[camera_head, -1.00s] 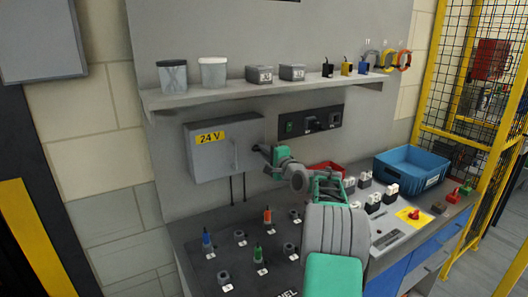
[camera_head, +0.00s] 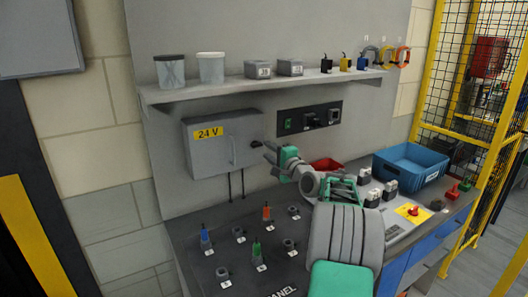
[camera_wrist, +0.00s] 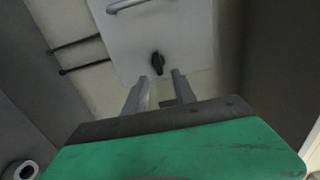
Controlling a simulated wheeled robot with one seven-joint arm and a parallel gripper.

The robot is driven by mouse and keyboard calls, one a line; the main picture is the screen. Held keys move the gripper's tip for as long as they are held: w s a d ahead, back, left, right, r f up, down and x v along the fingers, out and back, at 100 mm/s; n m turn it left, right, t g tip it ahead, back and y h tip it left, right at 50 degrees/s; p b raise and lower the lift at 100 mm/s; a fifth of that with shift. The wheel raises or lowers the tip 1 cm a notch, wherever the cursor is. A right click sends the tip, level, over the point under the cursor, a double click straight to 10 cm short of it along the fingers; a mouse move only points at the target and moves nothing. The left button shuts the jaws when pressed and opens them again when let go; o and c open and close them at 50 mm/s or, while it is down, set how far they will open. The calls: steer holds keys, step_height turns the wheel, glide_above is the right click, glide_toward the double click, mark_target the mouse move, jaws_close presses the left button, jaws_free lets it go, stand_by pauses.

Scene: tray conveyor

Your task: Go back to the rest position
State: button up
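My gripper (camera_head: 268,157) is in front of the right side of the grey 24 V box (camera_head: 212,163) on the back panel. Its two fingers are apart with nothing between them, as the wrist view shows (camera_wrist: 161,76). The black knob (camera_head: 255,143) on the box is just beyond the fingertips, apart from them. It also shows in the wrist view (camera_wrist: 157,62), past the gap between the fingers. The box door with its grey handle (camera_head: 232,152) looks shut. My arm reaches in from the lower right over the bench and hides part of it.
A shelf (camera_head: 215,95) with tubs, small boxes and plugs runs above the box. A switch strip (camera_head: 310,118) is to its right.

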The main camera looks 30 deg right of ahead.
steer(key=s, duration=0.3)
steer(key=shift+s+a, duration=0.1)
steer(key=shift+s, duration=0.05)
steer(key=s+a+f+n+g+y, duration=0.1)
steer(key=a+f+n+g, duration=0.15)
steer(key=a, duration=0.55)
steer(key=s+a+f+n+g, duration=0.2)
steer(key=a+n, duration=0.2)
steer(key=a, duration=0.4)
steer(key=s+a+f+n+g+y, duration=0.1)
steer(key=a+f+n+g, duration=0.15)
steer(key=a, duration=0.55)
steer(key=s+a+f+n+g, duration=0.2)
steer(key=s+a+f+n, duration=0.1)
steer(key=s, duration=0.5)
steer(key=s+a+f+n+g, duration=0.3)
steer(key=s+a+f, duration=0.1)
steer(key=s, duration=0.5)
steer(key=s+a+f+n+g+h, duration=0.1)
steer(key=s+a+f+n, duration=0.3)
steer(key=s, duration=0.5)
steer(key=shift+a+g, duration=0.6)
steer(key=shift+g, duration=0.2)
